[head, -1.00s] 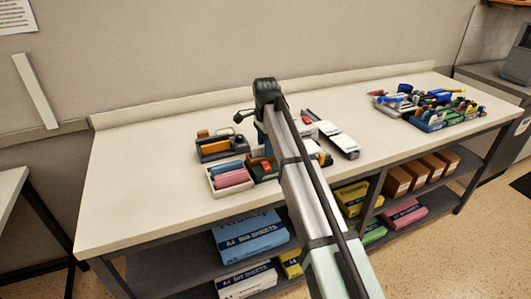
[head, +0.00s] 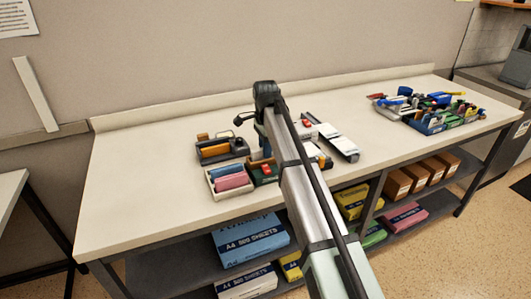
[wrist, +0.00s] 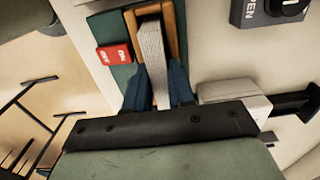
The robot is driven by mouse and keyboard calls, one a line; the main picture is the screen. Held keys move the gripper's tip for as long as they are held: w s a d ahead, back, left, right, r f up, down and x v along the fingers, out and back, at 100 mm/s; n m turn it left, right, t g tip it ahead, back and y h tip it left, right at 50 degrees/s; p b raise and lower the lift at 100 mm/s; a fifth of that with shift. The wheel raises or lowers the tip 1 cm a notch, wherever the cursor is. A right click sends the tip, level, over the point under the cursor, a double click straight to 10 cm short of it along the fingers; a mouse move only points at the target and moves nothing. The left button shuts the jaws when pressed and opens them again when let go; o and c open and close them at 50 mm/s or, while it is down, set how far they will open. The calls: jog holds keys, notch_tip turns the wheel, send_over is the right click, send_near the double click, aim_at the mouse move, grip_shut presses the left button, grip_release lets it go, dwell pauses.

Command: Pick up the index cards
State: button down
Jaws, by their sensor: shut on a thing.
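The index cards (wrist: 151,45) show in the wrist view as a pale, upright stack with fine edge lines. They stand in an orange-brown holder (wrist: 172,22), whose walls show around them. My gripper (wrist: 158,88) has its two dark blue fingers on either side of the stack and is shut on it. The lower end of the stack is between the fingers. In the head view my arm hides the cards and most of the gripper.
A red box (wrist: 115,55) lies left of the holder on a dark green surface. A pale block (wrist: 232,92) is close to the right finger. A tray with blue and pink items (head: 230,190) stands left of my arm; the bench (head: 140,170) is clear further left.

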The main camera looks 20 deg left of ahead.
jog(key=r, duration=0.9)
jog(key=shift+s+a+r, duration=0.2)
jog(key=shift+a+r, duration=0.1)
jog(key=shift+r, duration=0.05)
jog(key=w+a+f, duration=0.1)
jog(key=a, duration=1.9)
jog(key=shift+a, duration=0.2)
jog(key=shift+w+f, duration=0.1)
jog(key=shift+f, duration=0.05)
jog(key=shift+f, duration=0.1)
